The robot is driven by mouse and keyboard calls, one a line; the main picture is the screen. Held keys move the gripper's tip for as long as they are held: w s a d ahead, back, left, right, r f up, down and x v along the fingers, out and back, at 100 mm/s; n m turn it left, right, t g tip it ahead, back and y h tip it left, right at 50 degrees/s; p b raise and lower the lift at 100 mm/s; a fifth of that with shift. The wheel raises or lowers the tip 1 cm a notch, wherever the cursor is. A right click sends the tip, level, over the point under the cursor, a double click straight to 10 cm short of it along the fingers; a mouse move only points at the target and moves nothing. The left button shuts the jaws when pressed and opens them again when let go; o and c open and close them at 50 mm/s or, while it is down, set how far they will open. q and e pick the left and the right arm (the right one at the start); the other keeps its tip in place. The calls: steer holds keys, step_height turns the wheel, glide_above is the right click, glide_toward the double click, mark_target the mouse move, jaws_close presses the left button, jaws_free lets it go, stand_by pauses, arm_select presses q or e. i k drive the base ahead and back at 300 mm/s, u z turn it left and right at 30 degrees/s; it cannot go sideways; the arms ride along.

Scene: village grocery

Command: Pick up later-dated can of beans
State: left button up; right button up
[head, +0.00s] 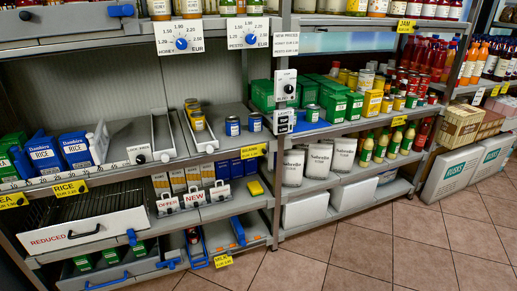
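Two small cans with blue labels stand upright on the middle shelf: a left blue can (232,126) and a right blue can (254,122), a little apart. Several yellow-banded cans (197,120) sit in a row in a narrow slide tray left of them. The labels are too small for me to tell which cans hold beans, and no dates can be read. Neither of my grippers is in view.
Rice boxes (75,150) stand left on the same shelf (225,142). A grey divider tray (128,140) lies between them and the yellow-banded cans. Below are a "REDUCED" drawer (85,231) and small "OFFER" and "NEW" signs. The tiled floor (350,250) in front is clear.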

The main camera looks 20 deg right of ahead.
mark_target(254, 118)
steer(key=u, duration=1.7)
steer(key=k, duration=0.1)
steer(key=z, duration=3.05)
steer(key=i, duration=1)
steer(key=u, duration=0.45)
steer(key=i, duration=1.05)
steer(key=u, duration=0.9)
